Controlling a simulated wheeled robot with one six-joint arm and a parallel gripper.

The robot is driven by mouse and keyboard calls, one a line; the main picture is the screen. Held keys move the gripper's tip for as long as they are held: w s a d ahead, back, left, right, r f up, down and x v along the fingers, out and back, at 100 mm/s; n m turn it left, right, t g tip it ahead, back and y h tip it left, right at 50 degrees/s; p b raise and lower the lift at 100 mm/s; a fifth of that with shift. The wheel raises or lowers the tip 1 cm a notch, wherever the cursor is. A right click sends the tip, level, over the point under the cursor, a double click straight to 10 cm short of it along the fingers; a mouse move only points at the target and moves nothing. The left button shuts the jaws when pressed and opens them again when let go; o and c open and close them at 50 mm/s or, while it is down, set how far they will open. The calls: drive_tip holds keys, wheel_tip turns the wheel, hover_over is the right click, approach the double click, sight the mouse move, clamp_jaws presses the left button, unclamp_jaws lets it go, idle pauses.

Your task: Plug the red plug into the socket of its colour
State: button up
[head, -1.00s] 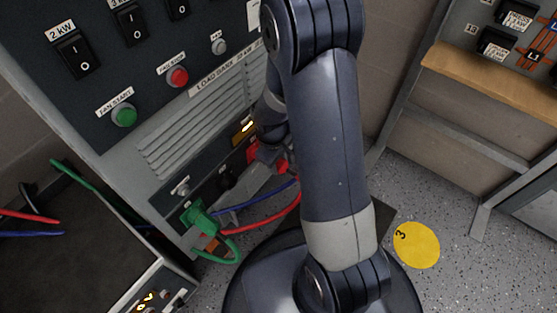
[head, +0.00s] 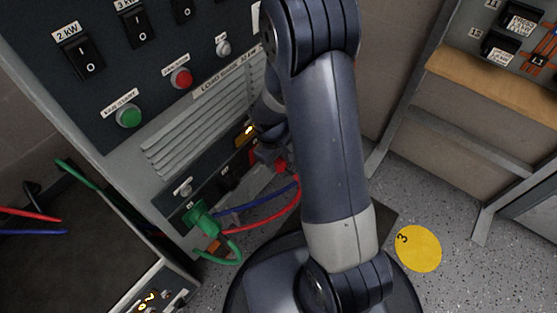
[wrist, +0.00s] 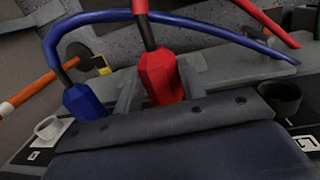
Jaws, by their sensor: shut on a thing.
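The red plug (wrist: 160,78) is held between the two fingers of my gripper (wrist: 160,85) in the wrist view, with its red cable leading up and away. In the head view my gripper (head: 268,152) is by the lower panel, largely hidden behind my arm. A red part (head: 252,157) shows there beside a dark socket (head: 226,181); I cannot tell whether it is the red socket. Whether the red plug touches any socket is hidden. A blue plug (wrist: 84,101) stands just left of the red plug in the wrist view.
A green plug (head: 203,216) sits at the panel's lower left, its cable looping below. Red and blue cables (head: 255,220) run across to behind my arm. A dark box (head: 70,250) stands at left. A bench with a wooden edge (head: 490,90) is at right; the floor between is open.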

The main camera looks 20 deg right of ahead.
drive_tip(key=shift+w+a, duration=0.5)
drive_tip(key=shift+w, duration=0.25)
drive_tip(key=o, duration=1.4)
drive_tip(key=shift+r, duration=0.15)
drive_tip(key=shift+a+r+p, duration=0.25)
drive_tip(key=shift+r+p, duration=1.25)
drive_tip(key=shift+r, duration=0.2)
drive_tip(key=shift+a+r+p, duration=0.2)
drive_tip(key=shift+r+p, duration=1.25)
drive_tip(key=shift+r, duration=0.25)
